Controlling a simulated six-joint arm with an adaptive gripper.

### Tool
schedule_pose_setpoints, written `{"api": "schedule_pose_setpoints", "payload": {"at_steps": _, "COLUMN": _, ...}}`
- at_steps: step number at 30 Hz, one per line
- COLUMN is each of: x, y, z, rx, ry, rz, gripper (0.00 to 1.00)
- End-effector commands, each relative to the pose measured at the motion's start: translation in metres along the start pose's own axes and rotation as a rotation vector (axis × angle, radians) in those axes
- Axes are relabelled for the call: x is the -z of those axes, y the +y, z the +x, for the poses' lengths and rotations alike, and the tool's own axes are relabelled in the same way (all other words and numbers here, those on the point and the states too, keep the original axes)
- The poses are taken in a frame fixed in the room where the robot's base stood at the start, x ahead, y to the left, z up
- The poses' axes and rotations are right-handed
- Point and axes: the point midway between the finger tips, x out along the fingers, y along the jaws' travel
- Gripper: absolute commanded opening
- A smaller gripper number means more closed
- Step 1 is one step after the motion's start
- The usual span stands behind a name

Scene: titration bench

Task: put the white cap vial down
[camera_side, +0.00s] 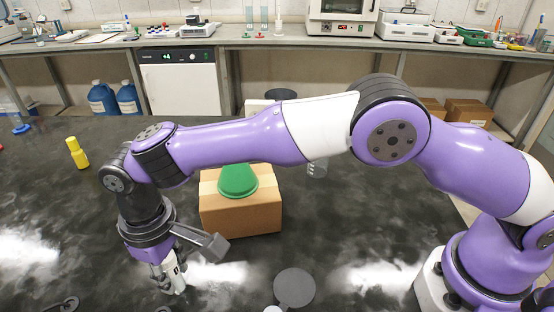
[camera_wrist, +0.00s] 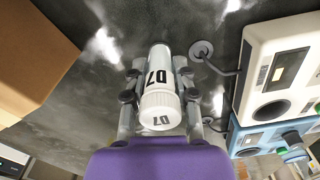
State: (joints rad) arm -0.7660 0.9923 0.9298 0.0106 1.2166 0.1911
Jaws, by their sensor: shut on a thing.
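The white cap vial (camera_wrist: 158,62) is white, marked 07, with its white cap (camera_wrist: 160,110) facing the wrist camera. My gripper (camera_wrist: 157,75) is shut on it, with a finger on each side. In the side view my gripper (camera_side: 163,262) points down at the lower left. The vial (camera_side: 178,279) shows there between the fingers, close to the dark bench top (camera_side: 235,275). I cannot tell whether its lower end touches the bench.
A cardboard box (camera_side: 240,214) carrying a green cone (camera_side: 238,180) stands right of my gripper. A dark disc (camera_side: 294,287) is at front. White (camera_wrist: 280,70) and blue (camera_wrist: 258,138) devices appear in the wrist view.

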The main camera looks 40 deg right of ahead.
Motion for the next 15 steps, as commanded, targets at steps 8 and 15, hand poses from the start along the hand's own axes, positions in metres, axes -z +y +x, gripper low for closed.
{"api": "schedule_pose_setpoints", "payload": {"at_steps": 8, "x": -0.0003, "y": 0.0000, "z": 0.0022, "rx": 0.000, "ry": -0.001, "rz": 0.000, "gripper": 0.60}}
{"api": "schedule_pose_setpoints", "payload": {"at_steps": 15, "x": -0.0001, "y": 0.0000, "z": 0.0008, "rx": 0.000, "ry": 0.000, "rz": 0.000, "gripper": 0.60}}
